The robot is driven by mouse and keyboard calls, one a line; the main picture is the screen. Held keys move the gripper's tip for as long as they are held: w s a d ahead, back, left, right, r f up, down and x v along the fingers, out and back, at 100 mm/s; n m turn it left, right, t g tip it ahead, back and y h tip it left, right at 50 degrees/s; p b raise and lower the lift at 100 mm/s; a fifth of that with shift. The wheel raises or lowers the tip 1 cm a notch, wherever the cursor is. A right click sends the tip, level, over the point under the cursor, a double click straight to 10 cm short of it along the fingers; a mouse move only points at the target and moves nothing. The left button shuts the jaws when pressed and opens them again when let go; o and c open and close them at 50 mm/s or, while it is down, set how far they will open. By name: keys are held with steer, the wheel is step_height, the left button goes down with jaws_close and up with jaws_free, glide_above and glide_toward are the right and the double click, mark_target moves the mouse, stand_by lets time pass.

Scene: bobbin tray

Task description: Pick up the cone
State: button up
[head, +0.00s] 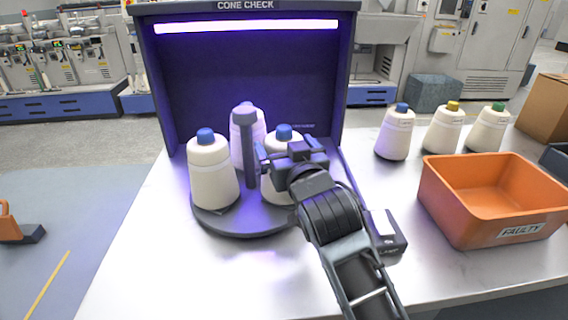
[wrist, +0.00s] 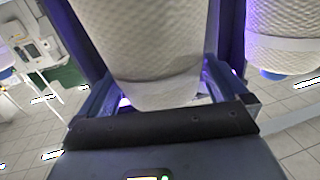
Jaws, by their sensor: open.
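Three cream yarn cones with blue tops stand on a dark round tray (head: 245,228) in the cone-check booth. They are the left cone (head: 212,175), the back cone (head: 257,128) under purple light, and the right cone (head: 278,188). My gripper (head: 288,152) is at the upper part of the right cone and hides some of it. In the wrist view a textured cone (wrist: 145,45) lies between the open fingers of my gripper (wrist: 158,88); whether they touch it I cannot tell. Another cone (wrist: 283,35) shows at the right edge there.
A dark post (head: 249,165) rises from the tray between the cones. An orange bin (head: 490,228) marked FAULTY stands at the right. Behind it are three cones with blue (head: 395,135), yellow (head: 443,132) and green (head: 488,132) tops. The table's front left is clear.

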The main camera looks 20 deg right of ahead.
steer(key=shift+w+d, duration=0.1)
steer(key=shift+w, duration=0.55)
steer(key=shift+c, duration=0.4)
steer(key=c, duration=1.3)
step_height(320, 180, up, 28)
steer(key=shift+p, duration=0.3)
